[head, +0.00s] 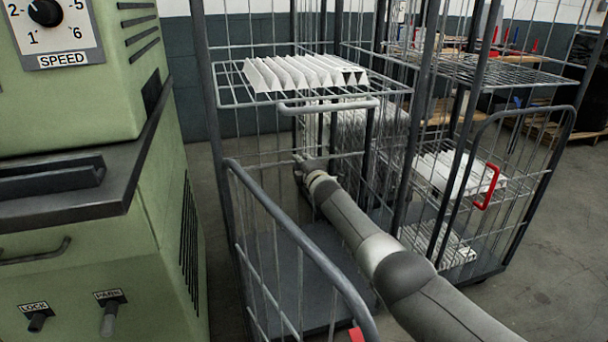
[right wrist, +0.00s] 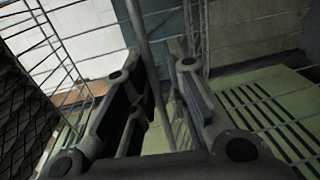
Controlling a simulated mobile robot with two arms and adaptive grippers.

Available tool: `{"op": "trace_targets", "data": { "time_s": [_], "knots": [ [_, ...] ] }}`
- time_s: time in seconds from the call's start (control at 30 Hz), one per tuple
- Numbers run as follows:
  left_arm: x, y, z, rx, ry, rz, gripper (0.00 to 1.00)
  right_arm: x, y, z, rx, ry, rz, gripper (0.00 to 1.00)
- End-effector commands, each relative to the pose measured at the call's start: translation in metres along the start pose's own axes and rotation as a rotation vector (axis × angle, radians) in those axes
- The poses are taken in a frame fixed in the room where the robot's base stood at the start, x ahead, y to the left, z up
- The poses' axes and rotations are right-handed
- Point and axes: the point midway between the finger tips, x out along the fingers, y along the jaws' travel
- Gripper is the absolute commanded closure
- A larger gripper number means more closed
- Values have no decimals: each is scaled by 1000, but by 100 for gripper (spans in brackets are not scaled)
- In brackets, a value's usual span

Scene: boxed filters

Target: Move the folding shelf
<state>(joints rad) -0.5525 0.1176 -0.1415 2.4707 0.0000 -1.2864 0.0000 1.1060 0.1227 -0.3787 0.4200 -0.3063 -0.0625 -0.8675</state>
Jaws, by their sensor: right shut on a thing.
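The folding shelf (head: 232,97) is a grey wire shelf high in the near roll cage. A row of white pleated filters lies on it, and a thick grey bar (head: 330,107) runs along its front edge. My right arm reaches in from the lower right. My right gripper (head: 302,165) is inside the cage, below the shelf in the picture. In the right wrist view its fingers (right wrist: 155,95) are closed around a grey bar (right wrist: 139,32). I cannot tell which part of the cage or shelf this bar belongs to. My left gripper is not in view.
The near cage has a curved side frame (head: 300,240) at the front and a bare grey base (head: 300,285). A second cage with filters and a red handle (head: 487,187) stands close on the right. A green machine (head: 90,240) stands on the left.

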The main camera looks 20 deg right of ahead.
Motion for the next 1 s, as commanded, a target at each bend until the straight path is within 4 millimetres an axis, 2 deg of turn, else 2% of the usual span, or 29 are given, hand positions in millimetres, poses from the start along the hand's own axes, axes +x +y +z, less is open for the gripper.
{"op": "trace_targets", "data": {
  "time_s": [0.03,0.37,0.4,0.5,1.0],
  "knots": [
    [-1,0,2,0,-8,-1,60,1,10,-3,2,5,11,100],
    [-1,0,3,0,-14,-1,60,2,12,-2,2,4,11,100],
    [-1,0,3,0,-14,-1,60,2,12,-2,2,4,11,83],
    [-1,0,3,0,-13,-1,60,2,12,-2,2,4,10,71],
    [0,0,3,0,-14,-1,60,0,11,4,-1,-5,9,71]
  ]
}}
